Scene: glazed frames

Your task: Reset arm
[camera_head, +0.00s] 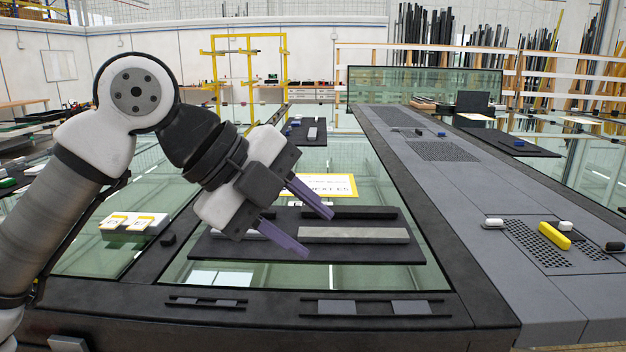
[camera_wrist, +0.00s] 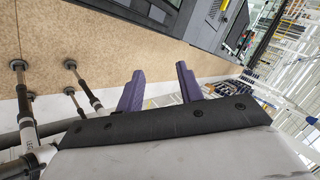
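My gripper (camera_head: 319,228) is in the middle left of the head view, above the glass-topped bench (camera_head: 330,276). Its two purple fingers are spread apart with nothing between them, and they point down to the right. The arm comes in from the left edge and bends at a high elbow. In the wrist view the purple fingers (camera_wrist: 158,88) are also apart and empty. The black tray (camera_head: 405,262) with a grey bar (camera_head: 354,235) lies below and behind the fingers. I cannot tell the exact height of the fingers above it.
A grey raised strip (camera_head: 470,220) runs along the right, with a yellow block (camera_head: 554,236) and small white and black pieces on a perforated panel. White boxes (camera_head: 133,226) sit at the left, near the arm.

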